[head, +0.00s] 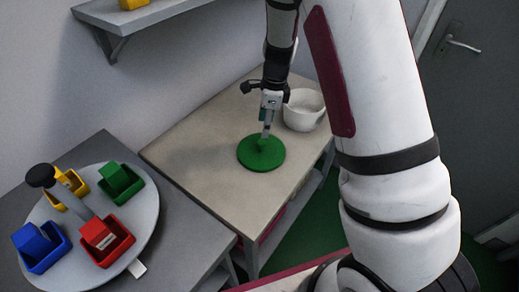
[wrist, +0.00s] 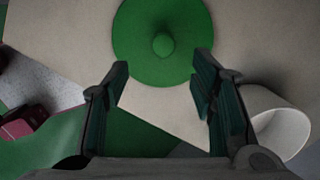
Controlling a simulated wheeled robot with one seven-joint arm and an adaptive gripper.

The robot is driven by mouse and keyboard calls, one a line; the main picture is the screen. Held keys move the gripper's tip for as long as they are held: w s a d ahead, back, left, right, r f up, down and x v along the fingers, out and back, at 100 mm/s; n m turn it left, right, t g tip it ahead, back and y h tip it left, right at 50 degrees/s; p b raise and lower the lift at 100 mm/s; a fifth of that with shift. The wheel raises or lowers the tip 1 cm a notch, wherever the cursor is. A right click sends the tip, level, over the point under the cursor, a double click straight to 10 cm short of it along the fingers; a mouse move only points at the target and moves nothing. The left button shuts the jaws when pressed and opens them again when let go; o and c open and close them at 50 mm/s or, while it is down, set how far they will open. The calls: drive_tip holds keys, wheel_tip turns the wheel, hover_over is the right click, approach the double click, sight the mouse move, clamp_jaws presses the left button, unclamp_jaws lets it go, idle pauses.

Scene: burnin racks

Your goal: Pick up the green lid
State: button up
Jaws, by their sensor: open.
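The green lid (head: 261,154) is a round disc with a small knob on top, lying on the beige table. In the wrist view the lid (wrist: 163,38) is at the top centre, with its round knob in its middle. My gripper (head: 266,131) is above the lid in the head view. In the wrist view my gripper (wrist: 160,75) has its two fingers wide apart with nothing between them. The lid's knob lies just ahead of the fingertips. In the head view the fingers cover part of the lid's far edge.
A white bowl (head: 304,110) stands on the table (head: 196,142) right beside my gripper. A grey round turntable (head: 136,226) with coloured bins and a black-knobbed handle (head: 41,176) is at the left. A shelf (head: 140,17) hangs above. The table's left part is clear.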

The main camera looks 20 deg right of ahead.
sight(262, 142)
drive_tip(key=f, duration=0.6)
drive_tip(key=w+a+f, duration=0.1)
drive_tip(key=f, duration=0.3)
drive_tip(key=shift+r, duration=0.1)
clamp_jaws()
